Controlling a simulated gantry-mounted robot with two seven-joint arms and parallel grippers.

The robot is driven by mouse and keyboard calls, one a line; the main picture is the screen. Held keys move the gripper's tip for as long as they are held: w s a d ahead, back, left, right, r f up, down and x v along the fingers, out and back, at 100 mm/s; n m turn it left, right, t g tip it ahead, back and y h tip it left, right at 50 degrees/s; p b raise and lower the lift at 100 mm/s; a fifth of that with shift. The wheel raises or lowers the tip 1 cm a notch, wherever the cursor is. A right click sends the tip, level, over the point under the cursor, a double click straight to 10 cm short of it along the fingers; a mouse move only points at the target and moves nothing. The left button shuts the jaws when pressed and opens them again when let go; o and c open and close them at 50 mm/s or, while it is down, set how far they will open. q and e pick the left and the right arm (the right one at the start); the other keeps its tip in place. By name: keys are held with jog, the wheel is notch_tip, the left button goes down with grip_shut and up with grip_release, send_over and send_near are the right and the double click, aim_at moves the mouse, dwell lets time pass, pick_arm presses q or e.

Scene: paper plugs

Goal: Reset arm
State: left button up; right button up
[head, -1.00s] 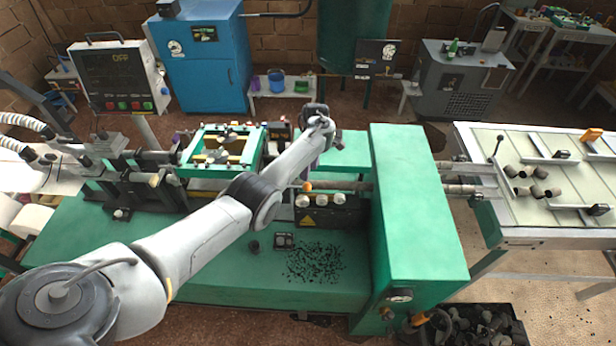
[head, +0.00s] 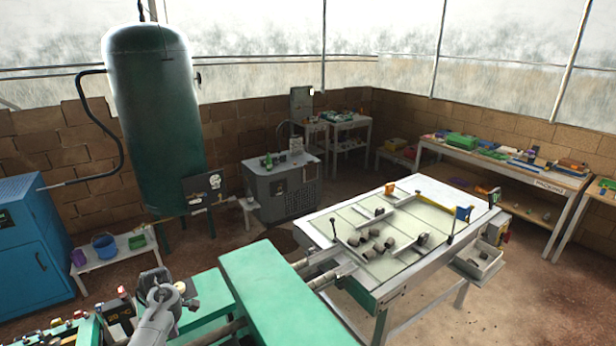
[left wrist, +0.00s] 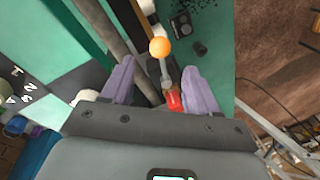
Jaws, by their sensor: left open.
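My left gripper (left wrist: 160,85) is open, with its two purple fingers apart and nothing gripped between them. A lever with an orange ball knob (left wrist: 159,47) and a red part (left wrist: 174,101) shows in the gap between the fingers in the left wrist view. I cannot tell how far below the fingers it lies. In the head view my left gripper (head: 158,290) is at the bottom left, above the green machine, its fingertips not clearly visible. My right gripper is in neither view.
The machine's green block (head: 275,295) stands right of my left gripper. A work table (head: 345,225) with several dark paper plugs (head: 372,243) stands beyond it. A green tank (head: 155,120), a blue cabinet (head: 35,240) and a grey unit (head: 283,187) stand behind. Brown floor lies open at right.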

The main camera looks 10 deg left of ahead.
pick_arm(q)
jog(key=s+d+f+m+t+y+p, duration=0.1)
jog(key=s+d+f+m+p, duration=0.15)
jog(key=s+d+m, duration=0.4)
jog(key=s+d+f+m+t+y+p, duration=0.1)
jog(key=s+d+f+m, duration=0.3)
jog(key=s+d+m, duration=0.3)
jog(key=s+d+r+m+t+h+p, duration=0.1)
jog(key=s+d+r+m+t+h, duration=0.1)
jog(key=s+d+r+m, duration=0.7)
jog(key=s+d+r+t, duration=0.1)
jog(key=s+d+r, duration=0.1)
jog(key=s+d, duration=0.3)
jog(key=shift+s+d+r+p, duration=0.4)
jog(key=shift+s, duration=0.95)
